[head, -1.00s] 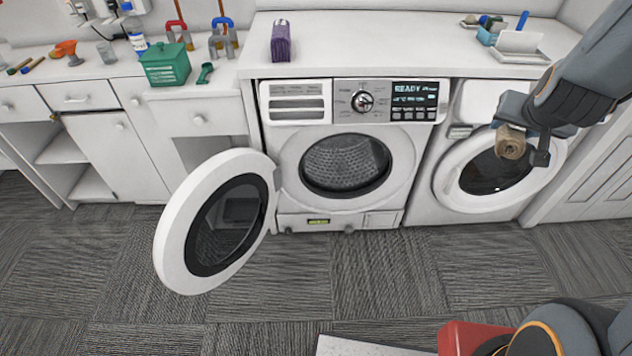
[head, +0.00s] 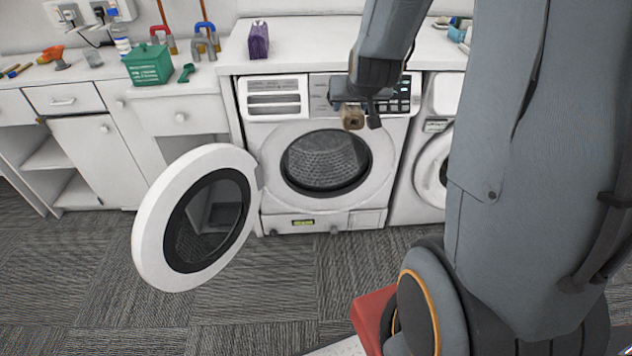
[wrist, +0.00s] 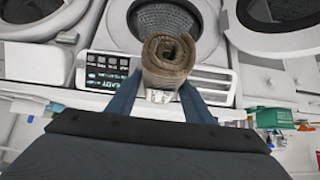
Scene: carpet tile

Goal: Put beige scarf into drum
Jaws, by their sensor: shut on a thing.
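The beige scarf (head: 352,117) is a small brownish roll. My gripper (head: 352,105) is shut on it and holds it in the air, in the head view in front of the dryer's control panel. In the wrist view the rolled scarf (wrist: 168,58) sits between the two fingers of my gripper (wrist: 163,88), its spiral end showing. The drum (head: 325,162) is the perforated metal inside of the middle machine, open to the front. Its round door (head: 150,222) stands swung open to the left. In the head view the scarf is above and right of the drum opening.
A second machine (head: 432,172) with a closed round door stands to the right, partly behind my arm. A green box (head: 148,66) and a green scoop (head: 185,73) are on the left counter.

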